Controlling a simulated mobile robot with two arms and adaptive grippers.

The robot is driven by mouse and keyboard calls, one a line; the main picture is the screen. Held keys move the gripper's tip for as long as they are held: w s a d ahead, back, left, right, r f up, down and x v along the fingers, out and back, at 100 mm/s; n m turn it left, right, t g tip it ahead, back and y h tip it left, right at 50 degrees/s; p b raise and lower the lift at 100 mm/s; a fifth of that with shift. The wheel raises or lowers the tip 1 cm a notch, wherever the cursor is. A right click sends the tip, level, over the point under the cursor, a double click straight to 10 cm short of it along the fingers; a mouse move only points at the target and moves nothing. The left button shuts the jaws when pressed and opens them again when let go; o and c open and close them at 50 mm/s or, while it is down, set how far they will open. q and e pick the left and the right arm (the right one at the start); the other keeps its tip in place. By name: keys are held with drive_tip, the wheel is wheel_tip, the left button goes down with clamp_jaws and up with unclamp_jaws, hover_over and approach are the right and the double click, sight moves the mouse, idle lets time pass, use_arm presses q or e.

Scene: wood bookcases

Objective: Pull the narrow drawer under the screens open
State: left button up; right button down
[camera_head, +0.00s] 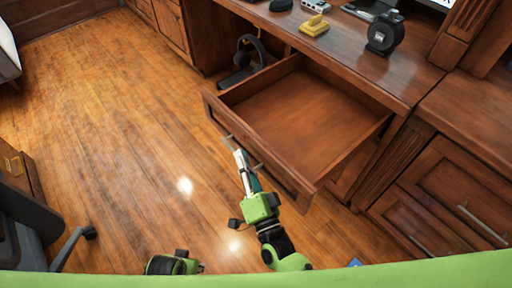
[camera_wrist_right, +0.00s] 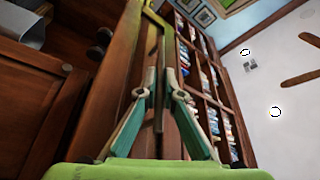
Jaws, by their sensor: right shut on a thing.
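The narrow wooden drawer (camera_head: 312,118) under the desk is pulled well out, and its empty inside shows in the head view. Its front panel (camera_head: 280,178) carries a metal bar handle. My right gripper (camera_head: 241,160) is at this handle, outside the front panel. In the wrist view its fingers (camera_wrist_right: 160,85) are shut on the thin upright-looking handle bar (camera_wrist_right: 159,115). A part of a screen (camera_head: 438,4) shows at the top edge above the desk. My left gripper's fingers are not visible.
A chair (camera_head: 35,225) is at lower left. The wooden floor (camera_head: 120,130) left of the drawer is clear.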

drive_tip(key=shift+s+a+f, duration=0.1)
drive_tip(key=shift+s+a, duration=0.2)
drive_tip(key=shift+a, duration=0.05)
drive_tip(key=c, duration=2.5)
unclamp_jaws()
drive_tip(key=shift+s, duration=0.1)
drive_tip(key=v, duration=1.2)
